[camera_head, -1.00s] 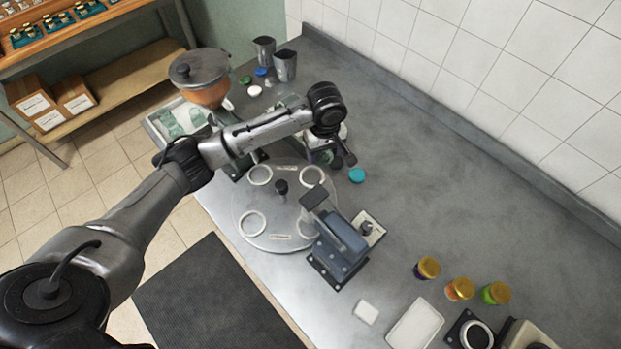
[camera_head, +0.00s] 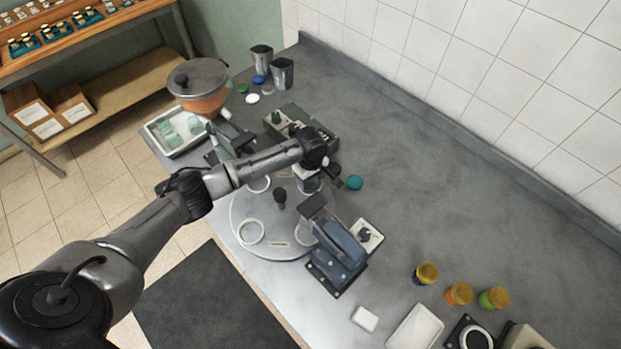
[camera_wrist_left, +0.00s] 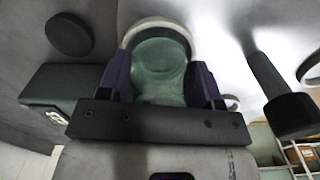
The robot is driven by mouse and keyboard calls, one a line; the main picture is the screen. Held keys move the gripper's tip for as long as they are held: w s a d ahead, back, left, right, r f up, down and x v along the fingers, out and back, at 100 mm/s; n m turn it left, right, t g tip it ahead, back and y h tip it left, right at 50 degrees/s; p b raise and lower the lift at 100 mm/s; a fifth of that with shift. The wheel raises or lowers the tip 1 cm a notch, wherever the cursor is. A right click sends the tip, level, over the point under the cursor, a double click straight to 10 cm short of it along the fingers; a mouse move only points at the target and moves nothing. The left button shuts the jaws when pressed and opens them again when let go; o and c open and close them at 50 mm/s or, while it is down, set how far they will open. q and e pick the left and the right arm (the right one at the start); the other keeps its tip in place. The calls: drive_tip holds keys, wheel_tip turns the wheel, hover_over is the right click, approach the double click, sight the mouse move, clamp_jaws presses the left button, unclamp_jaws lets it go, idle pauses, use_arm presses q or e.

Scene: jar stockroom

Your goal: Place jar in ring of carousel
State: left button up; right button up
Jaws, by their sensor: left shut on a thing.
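A greenish glass jar (camera_wrist_left: 160,72) sits between the purple-padded fingers of my left gripper (camera_wrist_left: 163,85) in the left wrist view. A white ring (camera_wrist_left: 160,24) of the carousel shows around the jar's far end; I cannot tell if the jar is inside it or above it. In the head view the left gripper (camera_head: 311,181) is over the far right part of the round carousel (camera_head: 277,247), and my arm hides most of the jar and that ring. Other rings (camera_head: 250,232) look empty. The carousel's dark central knob (camera_head: 279,197) stands left of the gripper. The right gripper is out of view.
A blue-grey press-like device (camera_head: 338,250) stands close at the carousel's near right. A green control box (camera_head: 287,124) is behind the gripper. A teal lid (camera_head: 355,183) lies to its right. Several filled jars (camera_head: 459,293) stand at front right. The counter's right middle is clear.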

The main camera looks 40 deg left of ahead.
use_arm(q)
drive_tip(key=shift+f, duration=0.5)
drive_tip(key=shift+f, duration=0.2)
drive_tip(key=shift+s+a+f, duration=0.15)
drive_tip(key=shift+a+f, duration=0.05)
drive_tip(key=shift+f, duration=0.45)
drive_tip(key=o, duration=0.5)
drive_tip(key=shift+o, duration=1)
drive_tip(key=shift+w+d, duration=0.1)
drive_tip(key=shift+w, duration=0.1)
drive_tip(key=shift+o, duration=1.3)
wheel_tip(320, 180, up, 14)
drive_tip(key=shift+b, duration=0.35)
